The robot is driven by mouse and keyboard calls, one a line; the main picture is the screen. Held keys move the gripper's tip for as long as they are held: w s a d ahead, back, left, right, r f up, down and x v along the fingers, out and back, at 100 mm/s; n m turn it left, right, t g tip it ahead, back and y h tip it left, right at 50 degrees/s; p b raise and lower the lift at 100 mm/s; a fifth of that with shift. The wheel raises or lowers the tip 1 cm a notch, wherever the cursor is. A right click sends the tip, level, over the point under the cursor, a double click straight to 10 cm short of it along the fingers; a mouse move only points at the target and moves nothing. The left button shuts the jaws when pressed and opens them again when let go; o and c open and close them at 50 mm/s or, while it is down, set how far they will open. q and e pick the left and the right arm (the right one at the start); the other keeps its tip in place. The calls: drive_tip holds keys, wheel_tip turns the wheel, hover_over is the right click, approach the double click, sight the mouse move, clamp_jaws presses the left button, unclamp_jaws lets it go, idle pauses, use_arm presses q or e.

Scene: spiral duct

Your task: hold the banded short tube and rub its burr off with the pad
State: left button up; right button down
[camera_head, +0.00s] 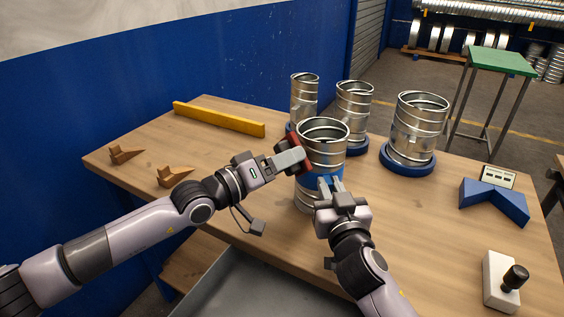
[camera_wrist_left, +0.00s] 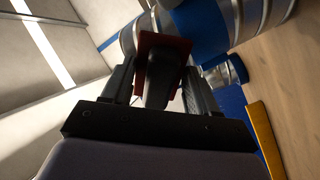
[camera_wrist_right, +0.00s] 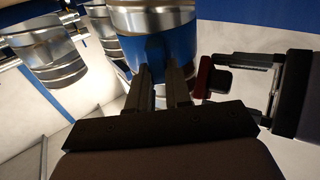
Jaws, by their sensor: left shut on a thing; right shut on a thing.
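The banded short tube (camera_head: 324,152) is a ribbed metal cylinder with a blue band around its middle, upright near the table's middle. My right gripper (camera_head: 328,186) is shut on it at the blue band, on the near side; the right wrist view shows the fingers against the band (camera_wrist_right: 165,48). My left gripper (camera_head: 300,156) is shut on the dark red pad (camera_wrist_left: 172,46) at the tube's left side, just above the band. The pad also shows in the right wrist view (camera_wrist_right: 206,78). I cannot tell if it touches the wall. I cannot make out the burr.
Behind stand three metal tubes, one left (camera_head: 304,96), one middle (camera_head: 353,104), one right (camera_head: 418,125), on blue bases. A yellow bar (camera_head: 218,118) and two wooden wedges (camera_head: 174,176) lie left. A blue angled block (camera_head: 494,202) and a black-knobbed box (camera_head: 499,280) are right.

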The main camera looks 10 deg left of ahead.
sight(289, 142)
use_arm(q)
drive_tip(key=shift+w+d, duration=0.45)
drive_tip(key=shift+r, duration=2.05)
drive_tip(key=shift+d+f, duration=0.15)
drive_tip(key=shift+f, duration=2.2)
drive_tip(key=shift+s+a, duration=0.2)
drive_tip(key=shift+a, duration=0.05)
drive_tip(key=shift+r+v, duration=0.2)
drive_tip(key=shift+v, duration=1.1)
drive_tip(key=shift+r+v, duration=0.15)
drive_tip(key=shift+v, duration=1.15)
